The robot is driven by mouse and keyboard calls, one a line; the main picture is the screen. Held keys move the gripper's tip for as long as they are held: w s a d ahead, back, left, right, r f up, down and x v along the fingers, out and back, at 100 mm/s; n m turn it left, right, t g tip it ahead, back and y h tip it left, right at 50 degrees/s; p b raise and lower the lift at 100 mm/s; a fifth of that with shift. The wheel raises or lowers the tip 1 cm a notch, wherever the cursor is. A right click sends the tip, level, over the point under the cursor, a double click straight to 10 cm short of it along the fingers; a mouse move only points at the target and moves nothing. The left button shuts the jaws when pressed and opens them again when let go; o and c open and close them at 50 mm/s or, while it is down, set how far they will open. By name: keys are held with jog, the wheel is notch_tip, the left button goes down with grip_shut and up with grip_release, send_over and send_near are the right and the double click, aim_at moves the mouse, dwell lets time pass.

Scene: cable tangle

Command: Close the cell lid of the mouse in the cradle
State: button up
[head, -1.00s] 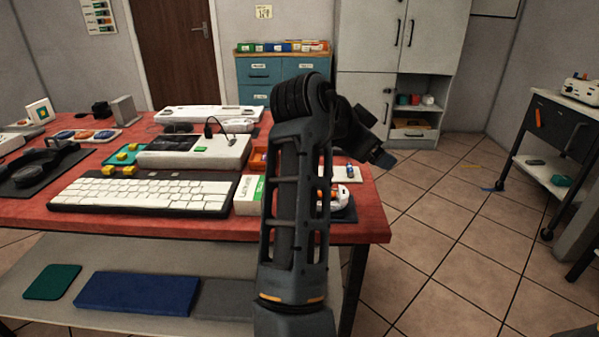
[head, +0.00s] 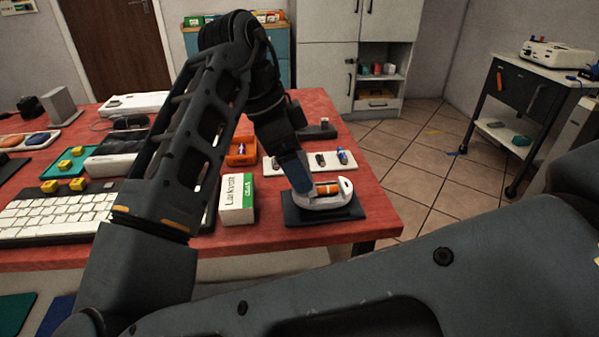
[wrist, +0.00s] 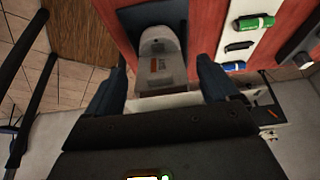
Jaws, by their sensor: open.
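The white mouse (head: 333,200) sits on its dark cradle (head: 297,216) near the table's front right corner. An orange cell (head: 328,188) shows in its open compartment. The lid's outline and angle are not clear. In the wrist view the mouse (wrist: 158,45) lies ahead, between the lines of the fingers, with the dark cradle (wrist: 128,18) around its far end. My gripper (wrist: 160,84) is open and empty, one finger to each side. In the head view my gripper (head: 296,176) is close above the mouse's left part; whether it touches cannot be told.
The keyboard (head: 50,218) is further left. The table's right edge is close by.

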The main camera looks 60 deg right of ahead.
jog(key=shift+x, duration=1.3)
jog(key=shift+c, duration=0.5)
jog(key=c, duration=1)
jog(key=shift+o, duration=0.2)
